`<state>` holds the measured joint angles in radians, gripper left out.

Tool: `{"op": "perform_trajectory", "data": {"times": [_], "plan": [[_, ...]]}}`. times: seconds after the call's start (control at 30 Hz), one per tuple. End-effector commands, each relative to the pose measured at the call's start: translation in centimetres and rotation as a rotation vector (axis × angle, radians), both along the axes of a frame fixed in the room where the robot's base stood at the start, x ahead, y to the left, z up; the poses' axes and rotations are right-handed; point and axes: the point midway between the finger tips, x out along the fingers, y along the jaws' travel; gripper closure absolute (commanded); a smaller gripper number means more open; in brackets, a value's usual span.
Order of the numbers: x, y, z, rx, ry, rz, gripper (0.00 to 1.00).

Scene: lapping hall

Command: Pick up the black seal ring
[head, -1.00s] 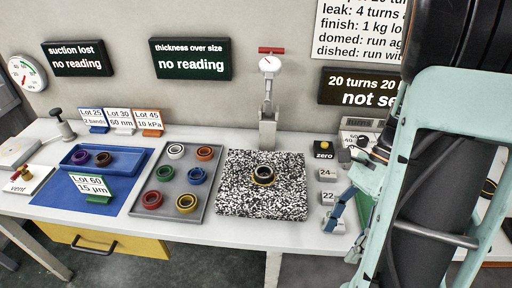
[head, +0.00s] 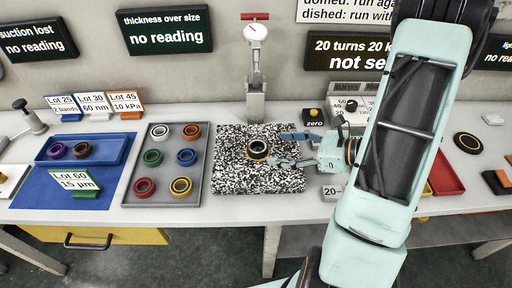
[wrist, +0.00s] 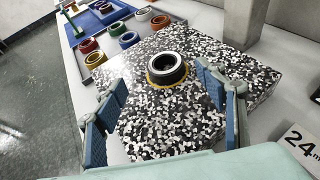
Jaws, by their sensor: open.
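The black seal ring (head: 257,150) lies on the speckled black-and-white granite plate (head: 232,180). In the wrist view the black ring (wrist: 166,66) has a yellow band around its base and lies ahead of the fingers, near the middle. My gripper (head: 284,148) reaches in from the right, just beside the ring in the head view. In the wrist view my gripper (wrist: 165,112) is open, its two blue-padded fingers wide apart with bare speckled plate between them. The fingers do not touch the ring as far as I can see.
A dial gauge on a stand (head: 256,75) rises behind the plate. A grey tray (head: 165,168) with several coloured rings is to the left, and a blue tray (head: 110,148) lies beyond it. A number block (head: 332,193) and the zero button box (head: 313,117) stand right of the plate.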

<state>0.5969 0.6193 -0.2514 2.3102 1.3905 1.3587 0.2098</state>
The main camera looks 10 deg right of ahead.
Motion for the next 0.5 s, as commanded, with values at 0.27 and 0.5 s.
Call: {"op": "perform_trajectory", "data": {"times": [0.27, 0.5], "plan": [[1.5, 1.9, -1.1, 0.0, 0.002, 0.001, 0.35], [3.7, 3.9, -3.0, 0.001, 0.003, 0.004, 0.35]]}}
